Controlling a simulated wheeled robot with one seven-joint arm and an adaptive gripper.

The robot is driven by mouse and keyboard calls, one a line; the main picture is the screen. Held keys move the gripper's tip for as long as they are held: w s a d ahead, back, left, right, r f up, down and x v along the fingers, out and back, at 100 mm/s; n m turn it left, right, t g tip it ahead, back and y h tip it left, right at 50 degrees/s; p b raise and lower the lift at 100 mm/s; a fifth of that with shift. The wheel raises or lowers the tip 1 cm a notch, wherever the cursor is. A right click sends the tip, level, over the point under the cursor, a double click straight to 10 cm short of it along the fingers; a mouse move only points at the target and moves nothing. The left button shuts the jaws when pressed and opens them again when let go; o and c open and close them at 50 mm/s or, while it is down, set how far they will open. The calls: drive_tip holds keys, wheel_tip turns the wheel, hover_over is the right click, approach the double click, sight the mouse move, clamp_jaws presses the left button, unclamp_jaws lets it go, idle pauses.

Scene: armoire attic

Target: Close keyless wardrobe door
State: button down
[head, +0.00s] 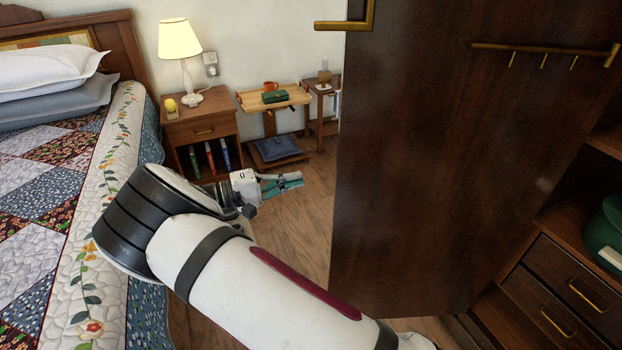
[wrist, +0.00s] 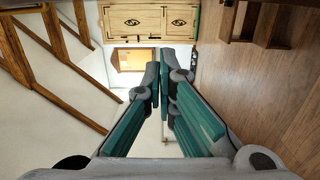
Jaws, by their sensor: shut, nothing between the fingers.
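The wardrobe door (head: 420,170) is a dark wooden panel standing open on the right of the head view. It has a brass handle (head: 345,24) at its upper left edge and a brass rail with hooks (head: 545,48) on the face toward me. The wardrobe interior (head: 560,215) shows to the right of the door. My gripper (head: 292,181) is left of the door's free edge and apart from it, above the wooden floor. In the wrist view my gripper (wrist: 160,75) has its teal fingers closed together with nothing between them. The door does not clearly show in the wrist view.
A bed with a patchwork quilt (head: 50,180) fills the left side. A nightstand (head: 203,128) with a lit lamp (head: 181,50) and a small wooden stand (head: 273,98) are at the back. Wardrobe drawers (head: 570,285) are at lower right. Floor is clear between bed and door.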

drive_tip(key=s+d, duration=0.1)
drive_tip(key=d, duration=0.7)
drive_tip(key=shift+s+d, duration=0.25)
